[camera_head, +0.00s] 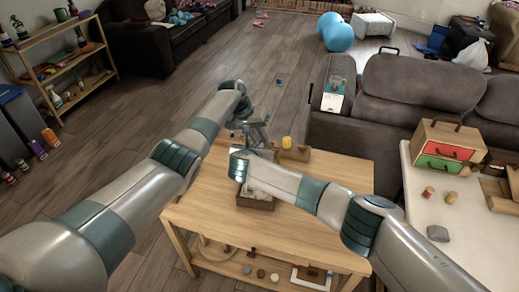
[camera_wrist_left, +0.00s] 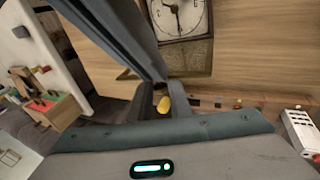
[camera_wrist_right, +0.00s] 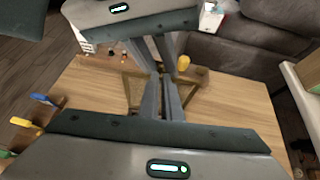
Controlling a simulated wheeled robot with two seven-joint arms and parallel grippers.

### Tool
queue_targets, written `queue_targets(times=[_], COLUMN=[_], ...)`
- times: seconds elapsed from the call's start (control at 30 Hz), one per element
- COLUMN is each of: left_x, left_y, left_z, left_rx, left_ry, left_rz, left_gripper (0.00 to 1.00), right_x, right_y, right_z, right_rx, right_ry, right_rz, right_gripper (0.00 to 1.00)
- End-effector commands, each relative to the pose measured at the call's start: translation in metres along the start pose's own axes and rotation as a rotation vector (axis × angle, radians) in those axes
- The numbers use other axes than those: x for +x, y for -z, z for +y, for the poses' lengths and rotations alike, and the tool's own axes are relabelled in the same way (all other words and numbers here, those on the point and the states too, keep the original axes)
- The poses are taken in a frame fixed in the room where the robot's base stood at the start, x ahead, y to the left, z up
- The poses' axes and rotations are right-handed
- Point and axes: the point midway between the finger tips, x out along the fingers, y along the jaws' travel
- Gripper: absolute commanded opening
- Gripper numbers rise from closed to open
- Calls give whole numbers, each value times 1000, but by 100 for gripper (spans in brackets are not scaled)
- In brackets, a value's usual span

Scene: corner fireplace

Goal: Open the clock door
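The clock (camera_head: 257,200) is a wooden-framed box near the middle of the wooden table, partly hidden by my right arm. In the left wrist view its pale round dial with dark hands (camera_wrist_left: 182,16) shows at the top edge, cut off. I cannot tell how its door stands. My left gripper (camera_head: 256,140) is over the table beyond the clock; its fingers (camera_wrist_left: 160,98) are apart with nothing held. My right gripper's fingers (camera_wrist_right: 163,85) are close together near the left gripper; I cannot tell whether they meet. I see nothing held there.
A yellow cylinder (camera_head: 287,142) stands by a wooden piece (camera_head: 298,154) at the table's far edge. The table's right part (camera_head: 345,172) is clear. A grey sofa (camera_head: 350,130) stands beyond it, and a white table (camera_head: 450,215) with a colored box (camera_head: 447,147) stands right.

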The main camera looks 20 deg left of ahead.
Motion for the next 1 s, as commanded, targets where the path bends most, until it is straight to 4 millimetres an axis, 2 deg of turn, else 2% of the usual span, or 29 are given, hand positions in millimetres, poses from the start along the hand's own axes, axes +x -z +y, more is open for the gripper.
queue_targets(times=[0.03,0.4,0.6,1.0], left_x=[0,-47,-67,-73], left_y=[-8,-2,0,1], left_z=[7,2,0,-2], left_rx=[6,3,0,-2], left_ry=[-14,-9,-5,-3], left_rz=[-31,-14,-7,-6], left_gripper=[33,33,33,33], right_x=[8,7,6,4], right_y=[-4,1,1,1], right_z=[-13,-13,-10,-7], right_rx=[0,0,0,0], right_ry=[19,21,16,12], right_rz=[-5,2,2,3], right_gripper=[0,0,0,0])
